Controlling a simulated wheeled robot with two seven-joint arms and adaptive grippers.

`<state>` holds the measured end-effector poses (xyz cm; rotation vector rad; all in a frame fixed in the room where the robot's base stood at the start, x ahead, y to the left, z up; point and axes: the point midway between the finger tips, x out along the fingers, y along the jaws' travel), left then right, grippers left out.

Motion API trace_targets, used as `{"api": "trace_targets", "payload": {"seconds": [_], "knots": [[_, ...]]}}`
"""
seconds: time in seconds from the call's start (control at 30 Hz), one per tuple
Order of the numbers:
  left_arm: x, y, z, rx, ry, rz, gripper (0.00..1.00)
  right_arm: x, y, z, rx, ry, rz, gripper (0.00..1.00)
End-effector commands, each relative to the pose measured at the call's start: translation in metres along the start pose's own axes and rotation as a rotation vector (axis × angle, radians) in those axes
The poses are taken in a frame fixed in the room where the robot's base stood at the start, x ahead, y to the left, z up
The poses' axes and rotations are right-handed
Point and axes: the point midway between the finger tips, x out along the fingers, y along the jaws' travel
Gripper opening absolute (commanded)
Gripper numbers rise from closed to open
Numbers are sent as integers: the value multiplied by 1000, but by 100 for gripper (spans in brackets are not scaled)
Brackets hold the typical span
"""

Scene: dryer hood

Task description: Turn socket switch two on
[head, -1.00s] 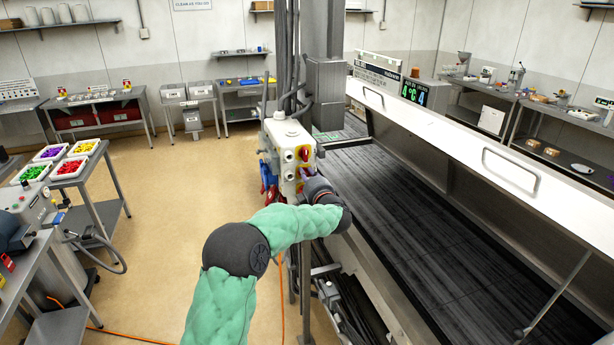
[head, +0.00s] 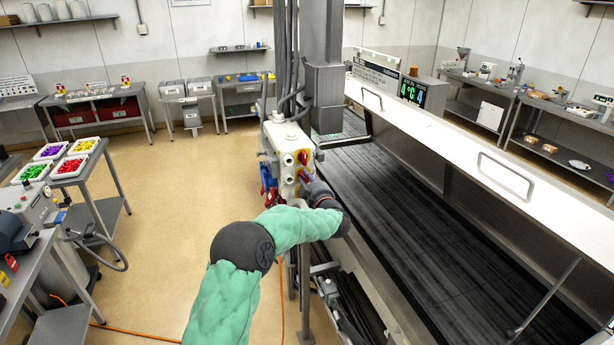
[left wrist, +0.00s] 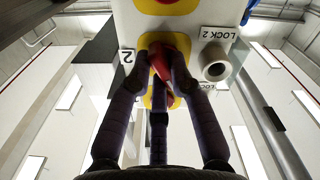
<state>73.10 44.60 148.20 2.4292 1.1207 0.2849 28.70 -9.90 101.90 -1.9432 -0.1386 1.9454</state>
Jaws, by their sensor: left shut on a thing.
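The socket box (head: 286,145) is a pale cabinet with red and yellow rotary switches on its right face, mounted on a post beside the dryer. In the left wrist view, socket switch two (left wrist: 161,62) is a red knob on a yellow plate, beside a label "2". My left gripper (left wrist: 163,58) is shut on this red knob, with dark fingers on both sides. In the head view my left gripper (head: 309,181) reaches the lower part of that face, and the knob is mostly hidden by it. The knob looks tilted. My right gripper is not in view.
A grey cylinder (left wrist: 215,64) next to a "LOCK 2" label sits right beside the switch. Another yellow switch plate (left wrist: 170,5) is above. Blue and red plugs (head: 268,178) hang on the box's left side. The dryer hood (head: 470,150) and dark belt (head: 420,220) lie right.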

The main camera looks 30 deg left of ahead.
Motion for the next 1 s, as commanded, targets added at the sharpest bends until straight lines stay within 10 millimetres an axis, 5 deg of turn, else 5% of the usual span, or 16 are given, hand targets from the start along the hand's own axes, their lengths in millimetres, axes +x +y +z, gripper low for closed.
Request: {"api": "trace_targets", "payload": {"seconds": [0.5, 1.0], "knots": [[0, 0, 3, 400, -3, 1, 0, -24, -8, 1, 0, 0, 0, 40], [0, -1, 4, 516, -2, 0, 0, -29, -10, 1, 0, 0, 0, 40]]}}
